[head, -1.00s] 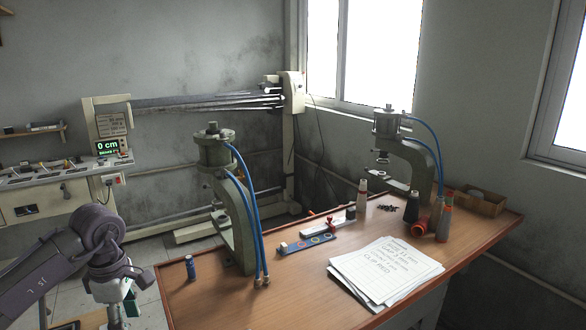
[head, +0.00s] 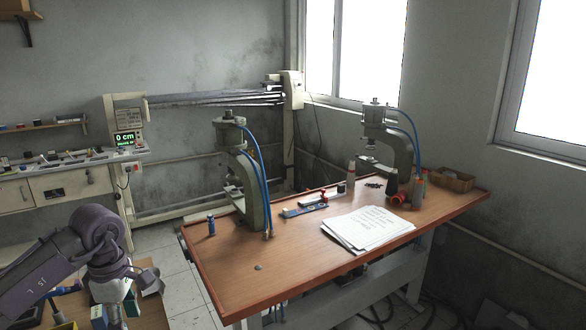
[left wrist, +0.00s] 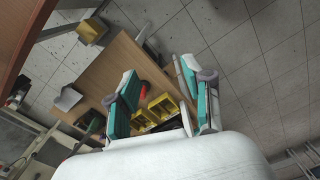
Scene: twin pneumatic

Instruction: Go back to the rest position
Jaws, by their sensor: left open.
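My left arm comes in at the lower left of the head view, with its left gripper (head: 112,312) low at the picture edge, left of the workbench. In the left wrist view the left gripper (left wrist: 160,95) shows two teal and white fingers spread apart. I see nothing held between them; yellow bins (left wrist: 160,108) lie behind, below the gap. The fingertips are clear of the wooden workbench (head: 300,270). My right gripper is in neither view.
The workbench holds two pneumatic presses (head: 240,170) (head: 385,140), paper sheets (head: 368,228), a blue cylinder (head: 211,225) and several bottles. A low wooden table (head: 150,305) stands beneath my left arm. A control cabinet (head: 65,188) stands at the left. Tiled floor (head: 185,285) shows between.

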